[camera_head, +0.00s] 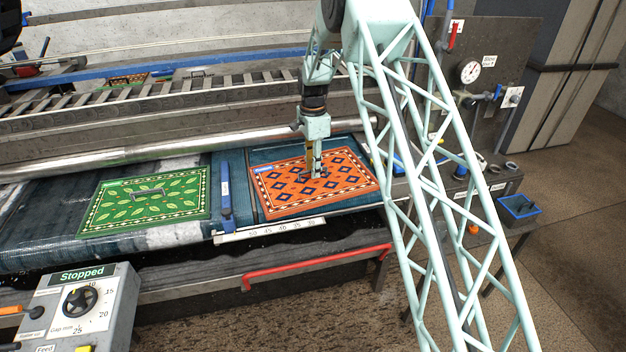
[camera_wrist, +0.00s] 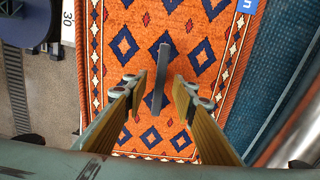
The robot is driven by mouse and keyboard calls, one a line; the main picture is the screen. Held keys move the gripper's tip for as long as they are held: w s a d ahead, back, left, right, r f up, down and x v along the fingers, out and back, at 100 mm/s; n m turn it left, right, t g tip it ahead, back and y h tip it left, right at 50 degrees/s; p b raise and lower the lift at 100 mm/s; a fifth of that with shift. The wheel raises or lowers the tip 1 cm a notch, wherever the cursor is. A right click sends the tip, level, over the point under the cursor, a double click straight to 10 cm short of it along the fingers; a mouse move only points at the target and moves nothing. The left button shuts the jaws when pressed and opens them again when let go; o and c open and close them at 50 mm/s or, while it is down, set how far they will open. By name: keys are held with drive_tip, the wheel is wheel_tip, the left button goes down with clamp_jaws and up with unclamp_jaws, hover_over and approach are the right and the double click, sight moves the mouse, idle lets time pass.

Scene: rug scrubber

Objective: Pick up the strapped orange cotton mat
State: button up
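The orange mat (camera_head: 285,200) has blue diamonds and a patterned border. It lies flat on the dark belt, and its field (camera_wrist: 205,45) fills the middle of the wrist view. A grey upright strap (camera_wrist: 160,75) stands at its middle; in the head view my gripper mostly hides it. My gripper (camera_head: 315,173) points down over the middle of the mat. In the wrist view my gripper (camera_wrist: 160,88) is open, with one finger on each side of the strap and a gap on both sides. I cannot tell how far the fingertips are above the mat.
A green leaf-patterned mat (camera_head: 120,213) with a grey handle lies left on the belt. A blue divider (camera_head: 226,190) stands between the mats. A metal roller (camera_head: 100,160) runs behind, a red rail (camera_head: 310,264) in front. A control box (camera_head: 75,310) reads "Stopped".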

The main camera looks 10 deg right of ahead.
drive_tip(key=shift+f, duration=0.8)
drive_tip(key=shift+c, duration=0.7)
clamp_jaws()
